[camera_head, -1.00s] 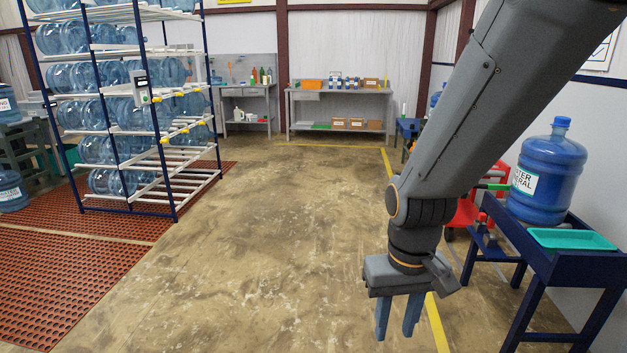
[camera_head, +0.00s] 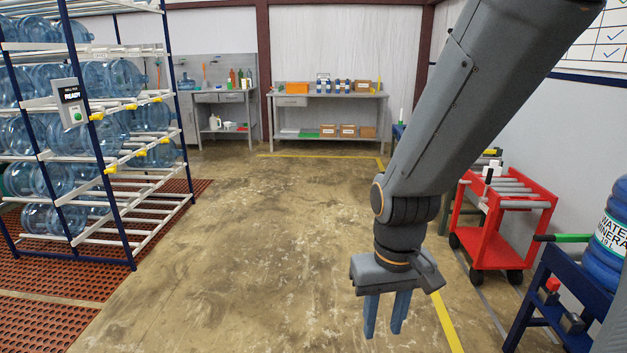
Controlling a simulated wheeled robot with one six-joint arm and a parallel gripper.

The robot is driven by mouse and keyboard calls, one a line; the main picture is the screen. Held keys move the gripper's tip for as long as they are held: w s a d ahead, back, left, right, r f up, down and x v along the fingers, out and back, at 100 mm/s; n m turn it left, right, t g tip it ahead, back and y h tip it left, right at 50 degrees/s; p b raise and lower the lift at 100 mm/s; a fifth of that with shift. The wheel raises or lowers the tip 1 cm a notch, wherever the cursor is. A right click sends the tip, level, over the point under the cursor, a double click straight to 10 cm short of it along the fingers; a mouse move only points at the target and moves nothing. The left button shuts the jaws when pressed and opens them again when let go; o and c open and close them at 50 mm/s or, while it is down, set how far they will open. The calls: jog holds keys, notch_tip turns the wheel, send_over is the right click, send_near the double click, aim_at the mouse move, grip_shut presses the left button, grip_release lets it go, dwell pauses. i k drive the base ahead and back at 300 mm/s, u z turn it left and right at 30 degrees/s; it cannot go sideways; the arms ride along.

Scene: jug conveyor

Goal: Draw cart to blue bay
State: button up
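A red cart (camera_head: 509,254) with grey rollers on top and dark wheels stands at the right, near the wall. No floor area marked in blue can be made out. My gripper (camera_head: 383,332) points down above the concrete floor, in front of and left of the cart, well apart from it. Its two blue-grey fingers are parted with nothing between them.
A blue stand (camera_head: 541,293) with a large water jug (camera_head: 612,232) and a green-and-black bar (camera_head: 571,238) is at the right edge. A jug rack (camera_head: 107,165) stands left. Workbenches (camera_head: 325,97) line the back. The middle floor is clear, with a yellow line (camera_head: 446,322).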

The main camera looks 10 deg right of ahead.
aim_at(489, 249)
jog(key=z, duration=0.25)
jog(key=i, duration=1.8)
jog(key=z, duration=0.9)
jog(key=i, duration=1.85)
jog(key=z, duration=0.45)
